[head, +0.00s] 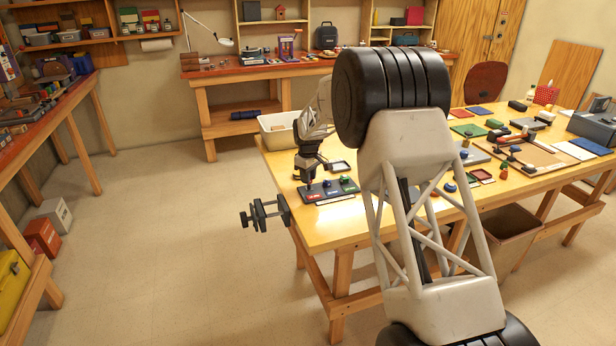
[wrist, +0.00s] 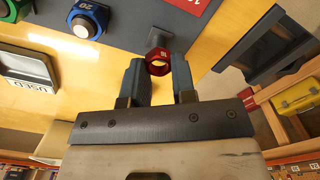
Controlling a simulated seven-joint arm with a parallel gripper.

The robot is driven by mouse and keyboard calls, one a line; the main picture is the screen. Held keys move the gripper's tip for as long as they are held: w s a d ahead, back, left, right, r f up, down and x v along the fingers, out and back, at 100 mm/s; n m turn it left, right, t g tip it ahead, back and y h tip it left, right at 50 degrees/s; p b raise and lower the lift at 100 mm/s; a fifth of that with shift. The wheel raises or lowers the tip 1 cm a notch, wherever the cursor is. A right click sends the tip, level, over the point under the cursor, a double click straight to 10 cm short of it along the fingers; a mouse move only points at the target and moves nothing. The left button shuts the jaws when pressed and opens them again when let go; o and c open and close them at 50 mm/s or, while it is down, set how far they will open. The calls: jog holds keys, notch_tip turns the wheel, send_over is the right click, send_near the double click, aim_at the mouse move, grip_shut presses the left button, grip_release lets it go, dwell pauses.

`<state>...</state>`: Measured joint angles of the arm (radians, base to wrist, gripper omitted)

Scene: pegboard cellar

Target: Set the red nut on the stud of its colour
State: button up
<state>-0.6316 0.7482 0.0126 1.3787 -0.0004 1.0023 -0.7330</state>
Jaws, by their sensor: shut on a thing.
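My gripper (wrist: 158,75) is shut on the red nut (wrist: 158,69), a small ring with a number on its side, held between the two fingertips. The dark stud board (wrist: 120,20) has a red label (wrist: 183,4) by this stud. In the head view my gripper (head: 308,180) is over the red end of the board (head: 332,196); the nut is too small to make out there.
A tray marked "USED" (wrist: 30,68) lies nearby. A vise (head: 264,214) sticks out from the table's left edge. A white bin (head: 278,128) stands behind.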

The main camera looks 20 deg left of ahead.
jog(key=shift+f, duration=1.2)
dwell(1.8)
jog(key=o, duration=1.4)
jog(key=shift+r, duration=0.1)
jog(key=shift+r, duration=3.9)
